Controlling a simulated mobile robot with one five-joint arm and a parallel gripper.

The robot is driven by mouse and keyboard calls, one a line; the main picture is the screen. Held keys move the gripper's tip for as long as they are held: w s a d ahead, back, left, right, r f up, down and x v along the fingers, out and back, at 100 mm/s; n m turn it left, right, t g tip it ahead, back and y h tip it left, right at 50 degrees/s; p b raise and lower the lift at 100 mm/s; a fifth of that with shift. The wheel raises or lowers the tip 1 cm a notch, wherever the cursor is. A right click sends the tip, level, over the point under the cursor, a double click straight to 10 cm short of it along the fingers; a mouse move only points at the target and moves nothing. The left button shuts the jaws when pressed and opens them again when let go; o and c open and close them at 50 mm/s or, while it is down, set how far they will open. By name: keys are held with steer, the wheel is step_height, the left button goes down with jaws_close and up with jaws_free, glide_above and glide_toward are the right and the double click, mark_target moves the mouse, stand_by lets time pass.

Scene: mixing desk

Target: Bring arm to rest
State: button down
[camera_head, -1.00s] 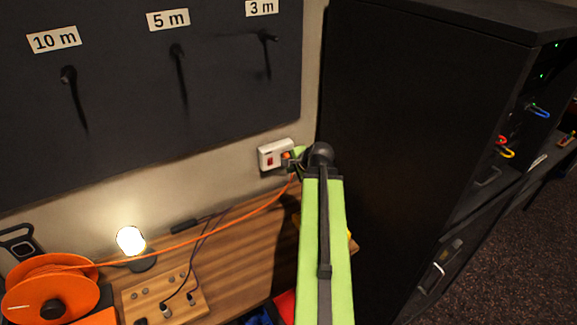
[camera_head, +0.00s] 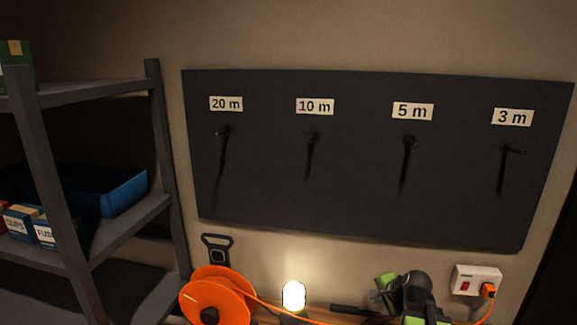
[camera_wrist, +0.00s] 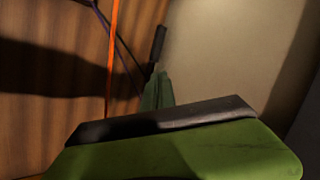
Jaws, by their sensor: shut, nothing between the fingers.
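My gripper (camera_head: 386,284) is at the bottom of the head view, left of the white wall socket (camera_head: 478,280) and apart from it. Its green fingers (camera_wrist: 156,92) also show in the wrist view, shut and empty, partly hidden behind a dark and green part of my own arm. My arm is folded low, and most of it is below the head picture's edge. An orange plug (camera_head: 488,290) sits in the socket beside a red switch, with its orange cable hanging down from it.
An orange cable reel (camera_head: 218,298) and a lit lamp (camera_head: 293,295) stand on the desk. A dark board (camera_head: 360,190) with length labels and hooks hangs above. A grey shelf (camera_head: 110,95) with a blue bin (camera_head: 115,192) is at left. The wrist view shows wooden desk (camera_wrist: 45,125) and orange cable (camera_wrist: 111,60).

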steer(key=s+a+f+n+g+b, duration=0.1)
steer(key=s+a+f+n, duration=0.1)
steer(key=a, duration=0.4)
steer(key=s+a+f+n+g+b, duration=0.1)
steer(key=s+a+f+n+g, duration=0.1)
steer(key=a, duration=0.5)
steer(key=s+a+f+n+g+b, duration=0.1)
steer(key=s+a+f+n, duration=0.1)
steer(key=a+f+n, duration=0.2)
steer(key=shift+a+f+n+g, duration=0.1)
steer(key=shift+a+n+g, duration=0.3)
steer(key=shift+a+n, duration=0.8)
steer(key=s+d+n+g, duration=0.1)
steer(key=s+d+n+h, duration=0.1)
steer(key=s, duration=0.1)
steer(key=s+d+n+g, duration=0.1)
steer(key=s, duration=0.1)
steer(key=shift+s+f+n+g+h, duration=0.15)
steer(key=shift+s+n+g+h, duration=0.05)
steer(key=shift+n+g+h, duration=0.1)
